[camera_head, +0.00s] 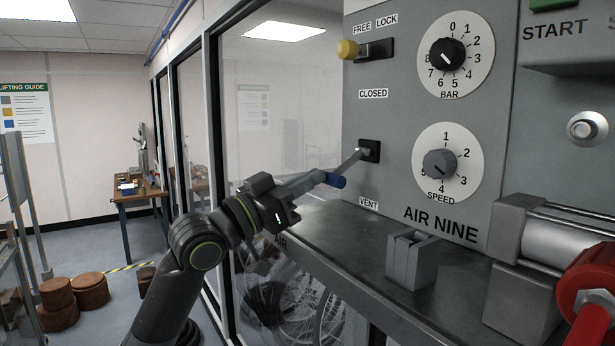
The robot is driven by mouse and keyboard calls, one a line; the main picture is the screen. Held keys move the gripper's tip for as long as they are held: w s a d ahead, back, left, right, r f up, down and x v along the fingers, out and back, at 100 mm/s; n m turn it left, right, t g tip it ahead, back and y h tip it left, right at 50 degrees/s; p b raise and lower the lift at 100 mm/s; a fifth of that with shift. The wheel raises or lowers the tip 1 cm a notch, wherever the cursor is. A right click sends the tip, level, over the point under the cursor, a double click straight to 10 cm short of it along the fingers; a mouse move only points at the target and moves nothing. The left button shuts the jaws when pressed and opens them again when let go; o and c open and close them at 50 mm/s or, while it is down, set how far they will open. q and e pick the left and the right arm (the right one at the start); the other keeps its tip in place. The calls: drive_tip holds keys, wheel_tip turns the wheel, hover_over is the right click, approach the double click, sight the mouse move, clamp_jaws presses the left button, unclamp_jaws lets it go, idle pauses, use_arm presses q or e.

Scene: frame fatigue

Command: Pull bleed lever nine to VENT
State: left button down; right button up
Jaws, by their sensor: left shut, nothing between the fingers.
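The lever slopes down and outward, between the CLOSED label (373,93) above and the VENT label (369,203) below. My left gripper (318,177) is shut and empty, with its fingertips right at the blue grip; I cannot tell whether they touch it. My right gripper is not in view.
A yellow-knobbed FREE/LOCK lever (349,49) sits above. BAR (448,54) and SPEED (440,163) dials are to the right. A grey bracket (411,258) stands on the metal ledge (370,245) below. A cylinder with a red part (590,285) is at lower right.

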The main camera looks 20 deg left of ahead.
use_arm(q)
drive_tip(key=shift+w+d+f+b, duration=0.1)
drive_tip(key=shift+w+f+b, duration=0.1)
drive_tip(key=shift+f+b, duration=0.25)
drive_tip(key=shift+w+d+f+b, duration=0.1)
drive_tip(key=shift+w+f+b, duration=0.05)
drive_tip(key=shift+f+b, duration=0.3)
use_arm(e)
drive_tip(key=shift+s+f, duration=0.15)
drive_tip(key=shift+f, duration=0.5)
use_arm(q)
drive_tip(key=shift+p, duration=0.3)
